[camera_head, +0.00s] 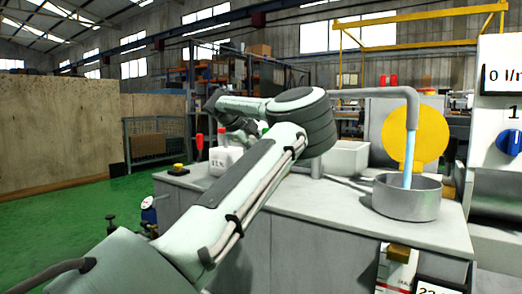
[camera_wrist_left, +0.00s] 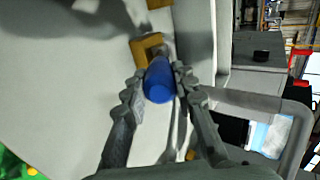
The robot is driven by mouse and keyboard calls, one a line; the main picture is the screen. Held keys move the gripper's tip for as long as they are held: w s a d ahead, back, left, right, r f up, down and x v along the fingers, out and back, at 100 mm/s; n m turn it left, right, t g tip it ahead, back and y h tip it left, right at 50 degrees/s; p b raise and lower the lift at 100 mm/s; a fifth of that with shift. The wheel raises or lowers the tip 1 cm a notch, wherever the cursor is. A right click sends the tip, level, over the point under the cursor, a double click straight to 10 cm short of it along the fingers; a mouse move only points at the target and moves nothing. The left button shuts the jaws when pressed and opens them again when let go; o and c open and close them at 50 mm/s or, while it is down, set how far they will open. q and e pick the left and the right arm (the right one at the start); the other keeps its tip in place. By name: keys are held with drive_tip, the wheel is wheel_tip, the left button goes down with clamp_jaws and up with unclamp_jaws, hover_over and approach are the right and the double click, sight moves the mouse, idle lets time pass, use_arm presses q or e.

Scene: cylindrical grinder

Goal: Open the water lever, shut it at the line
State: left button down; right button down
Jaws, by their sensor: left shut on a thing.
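In the left wrist view my left gripper (camera_wrist_left: 160,84) is shut on a blue lever handle (camera_wrist_left: 160,80), with one finger on each side of it. A brass-coloured fitting (camera_wrist_left: 147,47) sits just beyond the handle. In the head view my left arm folds back at the middle, and the gripper and the lever are hard to make out there. A grey spout pipe (camera_head: 375,92) bends down at the right. A pale blue water stream (camera_head: 410,150) falls from it into a round grey pot (camera_head: 405,205). No line inside the pot can be made out. My right gripper is not in view.
The grey bench (camera_head: 330,215) carries a white jug (camera_head: 222,160) and a pale basin (camera_head: 347,157). A yellow disc (camera_head: 415,130) stands behind the stream. A panel at the right edge has a "0 l/m" display (camera_head: 503,78) and a blue knob (camera_head: 510,142).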

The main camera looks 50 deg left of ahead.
use_arm(q)
drive_tip(key=c, duration=1.2)
unclamp_jaws()
drive_tip(key=shift+s, duration=0.1)
drive_tip(key=v, duration=1.2)
